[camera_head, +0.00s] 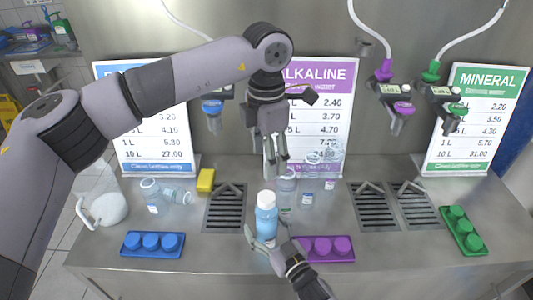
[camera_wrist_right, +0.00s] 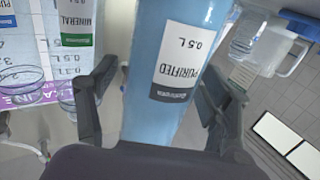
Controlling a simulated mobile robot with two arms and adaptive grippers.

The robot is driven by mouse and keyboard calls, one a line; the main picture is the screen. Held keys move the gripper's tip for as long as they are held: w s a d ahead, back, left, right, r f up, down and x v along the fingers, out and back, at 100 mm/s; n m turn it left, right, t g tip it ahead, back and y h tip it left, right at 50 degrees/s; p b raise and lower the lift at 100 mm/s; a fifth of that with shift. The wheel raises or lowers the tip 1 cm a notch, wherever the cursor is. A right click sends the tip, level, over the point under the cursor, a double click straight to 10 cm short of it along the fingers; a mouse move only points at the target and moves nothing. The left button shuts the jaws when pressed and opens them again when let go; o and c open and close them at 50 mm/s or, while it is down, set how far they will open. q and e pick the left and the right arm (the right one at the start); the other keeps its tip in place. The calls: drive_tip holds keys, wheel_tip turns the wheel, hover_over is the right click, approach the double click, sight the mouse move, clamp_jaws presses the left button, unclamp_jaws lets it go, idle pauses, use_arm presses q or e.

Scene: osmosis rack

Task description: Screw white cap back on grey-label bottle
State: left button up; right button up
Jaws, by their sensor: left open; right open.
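The grey-label bottle (camera_head: 266,222), filled with blue, stands upright at the front middle of the counter. Its PURIFIED 0.5 L label with a dark grey band shows upside down in the right wrist view (camera_wrist_right: 176,75). A white cap (camera_head: 266,198) appears to sit on top of the bottle; I cannot tell how tight it is. My left gripper (camera_head: 275,172) points down, open and empty, above and slightly behind the cap. My right gripper (camera_head: 266,238) is open, with its fingers on either side of the bottle. In the right wrist view, its fingers (camera_wrist_right: 155,95) flank the bottle.
A purple cap tray (camera_head: 325,258) lies right of the bottle, a blue tray (camera_head: 152,255) at left and a green tray (camera_head: 462,242) at right. Several clear bottles (camera_head: 307,197) stand behind. A yellow sponge (camera_head: 205,180) and a white jug (camera_head: 107,208) are at left.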

drive_tip(key=v, duration=1.2)
idle(0.3)
